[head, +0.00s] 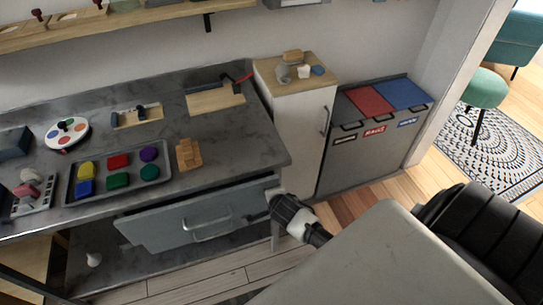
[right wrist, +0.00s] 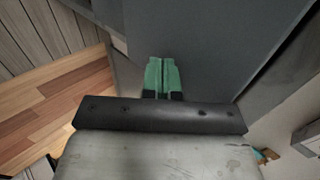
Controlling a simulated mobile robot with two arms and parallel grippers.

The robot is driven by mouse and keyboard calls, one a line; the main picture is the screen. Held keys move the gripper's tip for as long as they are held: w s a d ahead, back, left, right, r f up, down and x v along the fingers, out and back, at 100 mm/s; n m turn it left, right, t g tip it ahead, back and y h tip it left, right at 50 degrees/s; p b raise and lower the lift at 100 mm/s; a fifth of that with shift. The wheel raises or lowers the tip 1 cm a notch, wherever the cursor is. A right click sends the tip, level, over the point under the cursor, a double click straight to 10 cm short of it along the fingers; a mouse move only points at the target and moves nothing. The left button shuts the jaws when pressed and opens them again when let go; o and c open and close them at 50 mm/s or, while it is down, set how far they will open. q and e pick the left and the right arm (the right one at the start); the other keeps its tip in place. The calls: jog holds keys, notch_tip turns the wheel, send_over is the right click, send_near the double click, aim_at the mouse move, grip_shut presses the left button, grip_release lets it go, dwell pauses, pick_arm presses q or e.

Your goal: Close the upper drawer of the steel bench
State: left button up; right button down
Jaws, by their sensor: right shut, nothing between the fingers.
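The steel bench (head: 225,145) has a dark grey top and stands on the left and middle of the head view. Its upper drawer (head: 165,225) sticks out part way below the top, with a bar handle (head: 212,236) on its front. My right gripper (head: 252,217) is at the right end of the drawer front, shut and empty. In the right wrist view its green fingertips (right wrist: 161,74) are together in front of a grey panel; I cannot tell whether they touch it. My left gripper is not in view.
A paint tray (head: 118,192), a wooden block stack (head: 188,155) and tools lie on the bench top. A white cabinet (head: 300,130) and a bin unit (head: 365,150) stand to the right. A lower shelf (head: 130,262) lies under the drawer. Wooden floor is open in front.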

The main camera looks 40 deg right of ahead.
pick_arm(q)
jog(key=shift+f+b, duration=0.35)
pick_arm(e)
jog(key=w, duration=0.2)
jog(key=w+d, duration=0.1)
jog(key=w, duration=0.1)
jog(key=shift+d+r, duration=0.1)
jog(key=shift+r, duration=0.05)
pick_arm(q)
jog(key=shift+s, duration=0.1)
pick_arm(e)
jog(key=shift+w, duration=0.1)
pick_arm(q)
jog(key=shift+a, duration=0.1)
pick_arm(e)
jog(key=shift+r, duration=0.1)
